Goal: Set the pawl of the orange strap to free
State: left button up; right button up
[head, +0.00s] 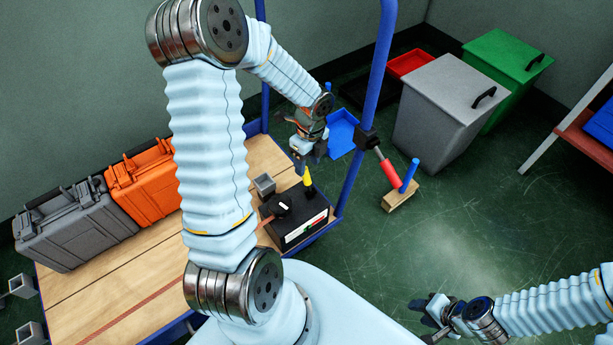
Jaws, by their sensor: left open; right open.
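A black box (300,221) sits on the trolley's deck at its right end. It has a round black knob (284,203), an upright yellow lever (308,177) and a white front panel with red and green marks. A dull orange-red strap (140,307) runs along the deck toward the box, partly hidden by my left arm. The pawl's setting is too small to tell. My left gripper (309,161) is open, pointing down just above the yellow lever; I cannot tell whether they touch. My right gripper (428,310) is open and empty over the floor at lower right.
A grey case (75,228) and an orange case (146,185) stand along the deck's back edge. A small grey block (264,185) is beside the box. Blue posts (369,100) rise at the trolley's end.

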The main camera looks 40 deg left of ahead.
aim_at(307, 170)
pick_arm(q)
jog(key=f, duration=0.6)
jog(key=shift+s+f+b, duration=0.2)
jog(key=shift+s+b, duration=0.1)
jog(key=shift+b, duration=0.05)
grip_shut()
